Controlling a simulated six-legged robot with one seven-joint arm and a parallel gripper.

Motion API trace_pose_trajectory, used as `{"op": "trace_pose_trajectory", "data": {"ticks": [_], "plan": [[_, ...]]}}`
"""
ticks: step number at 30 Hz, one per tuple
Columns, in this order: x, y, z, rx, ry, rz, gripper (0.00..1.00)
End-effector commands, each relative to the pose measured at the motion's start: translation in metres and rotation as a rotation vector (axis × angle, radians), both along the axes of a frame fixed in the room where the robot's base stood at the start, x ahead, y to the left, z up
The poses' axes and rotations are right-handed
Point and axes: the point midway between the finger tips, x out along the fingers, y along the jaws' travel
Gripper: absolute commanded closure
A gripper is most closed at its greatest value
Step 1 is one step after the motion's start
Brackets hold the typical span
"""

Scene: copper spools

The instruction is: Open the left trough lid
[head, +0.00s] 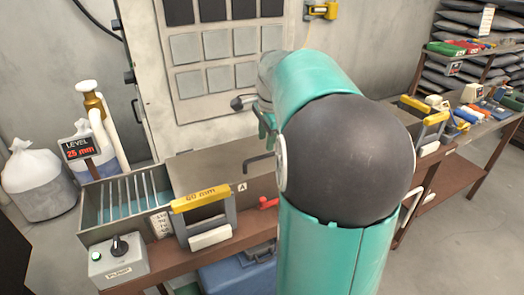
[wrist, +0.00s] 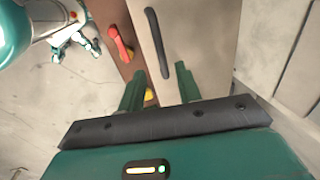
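The left trough lid (head: 225,172), a grey-brown panel marked "A", lies shut over the right part of the trough in the head view. Its dark bar handle (head: 260,160) stands near its right side, beside my arm. In the wrist view the lid (wrist: 195,40) is a pale panel, and the handle (wrist: 157,42) is a dark bar just beyond my fingertips. My gripper (wrist: 159,76) is open, with its green fingers apart and nothing between them. The handle lies roughly in line with the gap, not gripped. My arm hides the lid's right end in the head view.
An open trough section with slats (head: 125,195) is at left, behind a pump box (head: 118,262). A yellow 60 mm gauge (head: 200,200) stands in front of the lid. A red lever (wrist: 120,45) is beside the lid. A second bench with tools (head: 470,110) is at right.

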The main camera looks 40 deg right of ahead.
Motion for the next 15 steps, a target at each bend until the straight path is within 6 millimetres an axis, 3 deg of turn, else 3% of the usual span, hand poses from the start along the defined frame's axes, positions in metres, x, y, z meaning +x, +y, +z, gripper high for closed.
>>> {"op": "trace_pose_trajectory", "data": {"ticks": [6,15], "plan": [[0.009,0.000,-0.039,0.001,0.002,0.001,0.66],[0.016,0.000,-0.057,-0.001,0.000,0.003,0.66]]}}
